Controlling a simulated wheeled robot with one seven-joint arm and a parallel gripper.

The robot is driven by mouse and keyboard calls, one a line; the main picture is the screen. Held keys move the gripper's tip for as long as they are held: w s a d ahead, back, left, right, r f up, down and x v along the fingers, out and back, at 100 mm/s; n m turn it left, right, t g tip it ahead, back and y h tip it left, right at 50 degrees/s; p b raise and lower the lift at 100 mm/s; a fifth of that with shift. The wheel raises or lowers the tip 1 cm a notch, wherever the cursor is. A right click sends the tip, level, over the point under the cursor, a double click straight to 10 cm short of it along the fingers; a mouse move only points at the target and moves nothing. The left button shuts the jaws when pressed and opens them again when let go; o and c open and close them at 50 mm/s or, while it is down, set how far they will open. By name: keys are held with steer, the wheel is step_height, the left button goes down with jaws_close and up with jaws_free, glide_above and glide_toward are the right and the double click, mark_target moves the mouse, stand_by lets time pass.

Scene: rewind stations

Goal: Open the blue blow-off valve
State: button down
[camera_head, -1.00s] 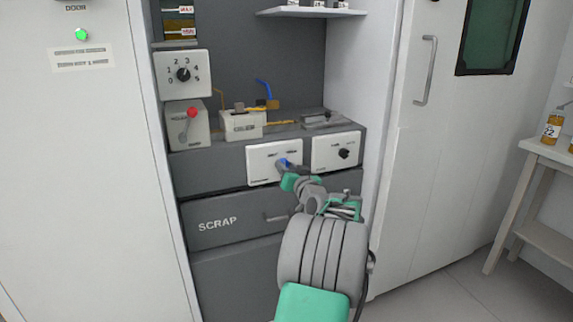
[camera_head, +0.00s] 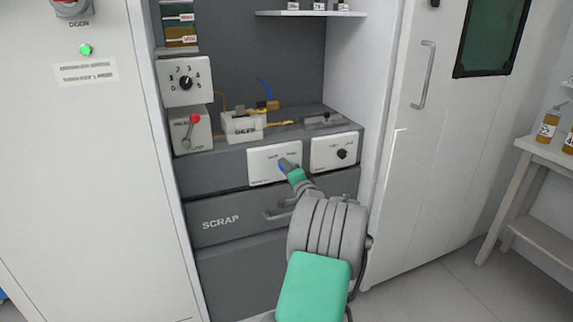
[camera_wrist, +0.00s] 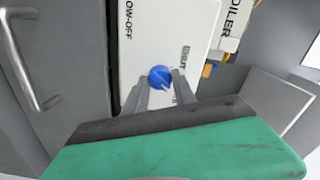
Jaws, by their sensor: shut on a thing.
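The blue blow-off valve is a small round knob (camera_wrist: 160,77) on a white panel (camera_wrist: 160,30). In the wrist view its white mark points down and right. Panel lettering reads "OW-OFF", partly cut off, and "SHUT" to the right of the knob. In the wrist view my gripper (camera_wrist: 162,83) has one finger on each side of the knob and is shut on it. In the head view my gripper (camera_head: 287,168) reaches the white panel (camera_head: 262,163), with a bit of blue showing at its tip; most of the knob is hidden.
Right of the panel is another white panel with a black knob (camera_head: 342,154). Below is the SCRAP drawer (camera_head: 220,222) with a bar handle. Above stand a box with a red-ended lever (camera_head: 193,119), a white boiler box (camera_head: 242,127) and a blue lever (camera_head: 264,87).

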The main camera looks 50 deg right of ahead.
steer(key=shift+m+p, duration=0.4)
steer(key=shift+m, duration=0.3)
steer(key=c, duration=1)
jaws_free()
steer(key=p+v, duration=0.1)
steer(key=v, duration=0.6)
steer(key=shift+s+a, duration=0.2)
steer(key=shift+s, duration=0.15)
